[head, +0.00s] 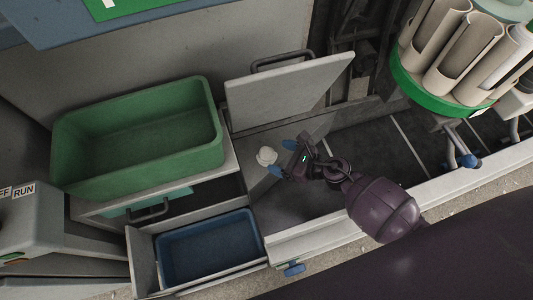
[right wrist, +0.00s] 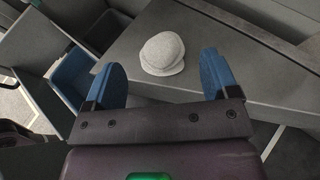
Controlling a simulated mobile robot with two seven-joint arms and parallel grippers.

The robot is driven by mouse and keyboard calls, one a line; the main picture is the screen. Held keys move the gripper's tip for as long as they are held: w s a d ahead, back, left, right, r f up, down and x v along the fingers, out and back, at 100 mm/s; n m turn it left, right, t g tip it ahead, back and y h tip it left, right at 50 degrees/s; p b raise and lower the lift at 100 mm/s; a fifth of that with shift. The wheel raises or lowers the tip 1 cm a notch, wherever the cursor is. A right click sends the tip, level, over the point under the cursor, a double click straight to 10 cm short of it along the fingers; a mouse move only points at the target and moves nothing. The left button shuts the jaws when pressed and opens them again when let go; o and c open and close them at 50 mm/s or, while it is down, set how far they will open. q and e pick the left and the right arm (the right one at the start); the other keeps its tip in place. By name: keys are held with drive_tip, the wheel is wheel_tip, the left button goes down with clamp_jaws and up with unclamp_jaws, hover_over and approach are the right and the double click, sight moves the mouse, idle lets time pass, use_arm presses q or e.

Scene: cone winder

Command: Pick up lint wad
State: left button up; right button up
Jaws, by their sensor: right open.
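The lint wad (head: 266,156) is a small whitish lump on a grey surface below the raised grey lid in the head view. It also shows in the right wrist view (right wrist: 162,54), ahead of my fingers and roughly midway between them. My right gripper (head: 288,160) is open, with its blue fingers spread apart. It is just right of the wad in the head view. Nothing is between the fingers in the right wrist view (right wrist: 165,80). My left gripper is in neither view.
A green bin (head: 140,142) stands to the left, and a blue bin (head: 210,248) sits in an open drawer below it. The grey lid (head: 285,92) stands up behind the wad. A green-rimmed holder (head: 425,92) with cream tubes is at the upper right.

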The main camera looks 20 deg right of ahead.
sight(269, 154)
drive_tip(key=shift+w+a+f+b, duration=0.35)
drive_tip(key=shift+w+a+f, duration=0.45)
drive_tip(key=shift+f, duration=0.05)
drive_tip(key=shift+w+a, duration=0.35)
drive_tip(key=shift+w, duration=0.1)
drive_tip(key=shift+c, duration=0.3)
drive_tip(key=c, duration=1)
